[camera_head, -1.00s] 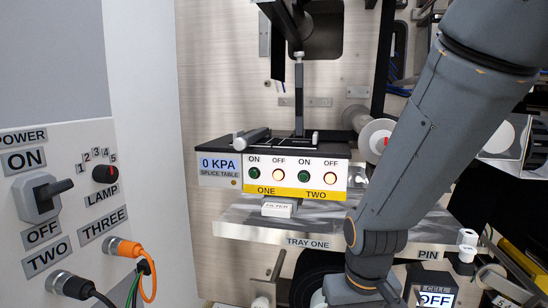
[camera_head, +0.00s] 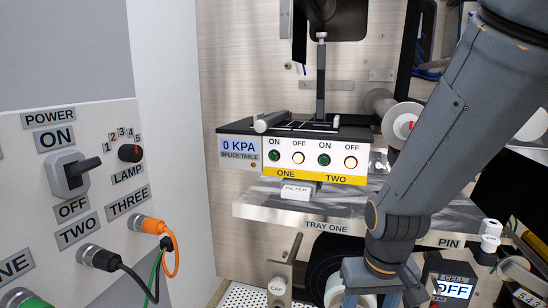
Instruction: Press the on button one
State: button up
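The splice table (camera_head: 345,141) is a black-topped white box in the middle of the head view, with a "0 KPA" display (camera_head: 240,147). The ON button of ONE (camera_head: 274,156) is the leftmost of its row, dark green and unlit. The OFF button of ONE (camera_head: 298,158) beside it glows. To the right are the green ON button of TWO (camera_head: 324,160) and the glowing OFF button of TWO (camera_head: 351,162). My gripper (camera_head: 384,290) points down at the bottom edge, below and right of the buttons and apart from them. Its fingertips are cut off by the frame.
A tray ledge marked TRAY ONE (camera_head: 280,214) juts out below the buttons, with a small white FILTER block (camera_head: 297,190) on it. A power panel (camera_head: 20,135) with a switch, lamp knob and cables stands left. A cell box (camera_head: 452,287) is right of my gripper.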

grip_shut()
dwell(1.5)
